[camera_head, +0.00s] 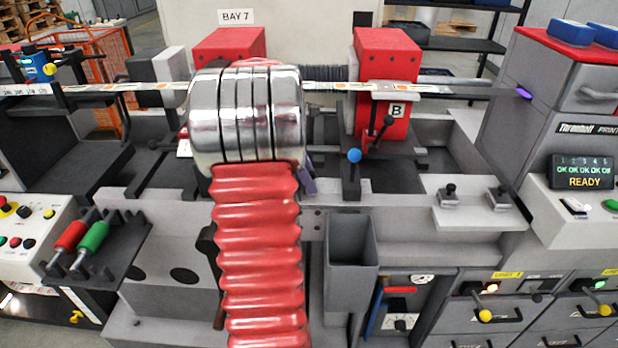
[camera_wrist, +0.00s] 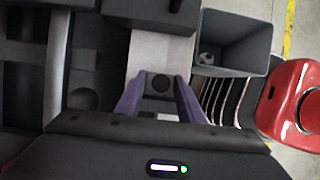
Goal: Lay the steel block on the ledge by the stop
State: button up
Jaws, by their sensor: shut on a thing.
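My gripper shows in the wrist view (camera_wrist: 160,88) as two purple fingers with a gap between them. In the head view my red and chrome arm hides most of the gripper, and only a bit of purple finger (camera_head: 308,184) shows beside the machine's front. The grey ledge (camera_head: 400,243) runs along that front. I cannot tell which part is the stop, or whether the block touches anything.
An open grey bin (camera_head: 350,265) hangs just right of my arm and also shows in the wrist view (camera_wrist: 235,40). A blue-knobbed lever (camera_head: 354,156) and a pale plate with two clamps (camera_head: 475,205) stand to the right. Red and green rollers (camera_head: 82,240) lie left.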

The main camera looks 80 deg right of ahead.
jog(key=o, duration=1.3)
jog(key=shift+c, duration=0.2)
jog(key=v, duration=1.2)
jog(key=shift+w, duration=0.1)
